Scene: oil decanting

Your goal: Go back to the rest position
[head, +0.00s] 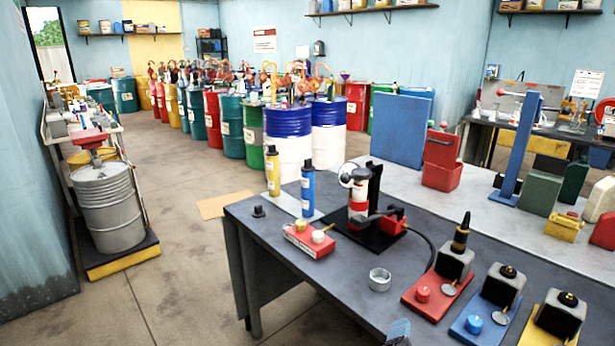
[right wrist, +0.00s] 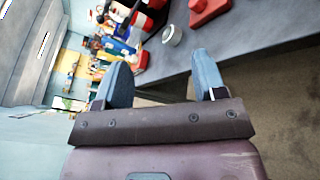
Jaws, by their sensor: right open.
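My right gripper (right wrist: 161,60) is open in the right wrist view, with its two blue fingers apart and nothing between them. Beyond the fingers, that view shows the edge of the dark workbench (right wrist: 240,45), a grey metal ring or cup (right wrist: 173,36) and part of a red block. In the head view the same workbench (head: 300,290) fills the lower right. A small blue piece (head: 398,330) at its front edge looks like a fingertip of mine. My left gripper is not in view.
On the bench stand yellow (head: 272,172) and blue (head: 308,192) cylinders, a black stand (head: 375,185) and a grey ring (head: 380,279). Drums line the back.

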